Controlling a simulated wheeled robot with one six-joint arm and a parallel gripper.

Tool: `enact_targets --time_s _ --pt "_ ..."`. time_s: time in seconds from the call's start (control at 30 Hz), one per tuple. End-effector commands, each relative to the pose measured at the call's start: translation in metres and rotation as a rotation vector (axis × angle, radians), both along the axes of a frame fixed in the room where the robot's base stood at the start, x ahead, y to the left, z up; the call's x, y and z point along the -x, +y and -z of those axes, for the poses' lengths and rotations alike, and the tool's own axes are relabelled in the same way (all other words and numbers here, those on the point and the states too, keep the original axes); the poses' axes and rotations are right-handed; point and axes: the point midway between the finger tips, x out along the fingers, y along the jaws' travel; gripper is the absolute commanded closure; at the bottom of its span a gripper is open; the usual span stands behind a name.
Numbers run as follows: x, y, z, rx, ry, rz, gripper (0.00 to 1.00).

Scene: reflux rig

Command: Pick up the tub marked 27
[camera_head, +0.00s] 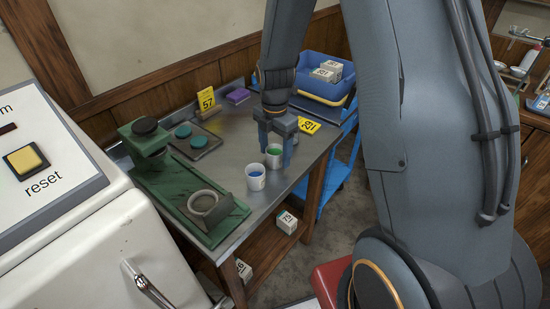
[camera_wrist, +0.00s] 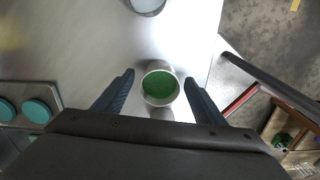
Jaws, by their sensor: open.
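A small pale tub with green contents (camera_head: 273,161) stands on the metal bench top. It also shows in the wrist view (camera_wrist: 160,88). A second pale tub with blue contents (camera_head: 255,178) stands nearer the front edge. Its rim shows at the top of the wrist view (camera_wrist: 148,6). I cannot read a 27 on either tub. My gripper (camera_head: 275,155) points down over the green tub, jaws open. In the wrist view my gripper (camera_wrist: 159,78) has one finger on each side of the green tub, with gaps on both sides.
A green stand (camera_head: 185,195) fills the bench's left. A tray (camera_head: 202,145) with teal discs lies behind. A blue bin (camera_head: 318,92) holds white boxes. A numbered box (camera_head: 286,222) sits on the lower shelf. The bench's right edge is close.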

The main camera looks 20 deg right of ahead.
Motion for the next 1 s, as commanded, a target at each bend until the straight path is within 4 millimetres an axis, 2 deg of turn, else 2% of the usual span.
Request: enact_targets --time_s 0.07,0.1,0.37,0.77,1.0 --pt "0.0 0.0 0.0 0.0 0.0 0.0 0.36" --pt "0.0 0.0 0.0 0.0 0.0 0.0 0.39" --pt "0.0 0.0 0.0 0.0 0.0 0.0 0.82" --pt "-0.001 0.0 -0.003 0.0 -0.001 0.0 0.82" --pt "-0.001 0.0 -0.014 0.0 -0.002 0.0 0.82"
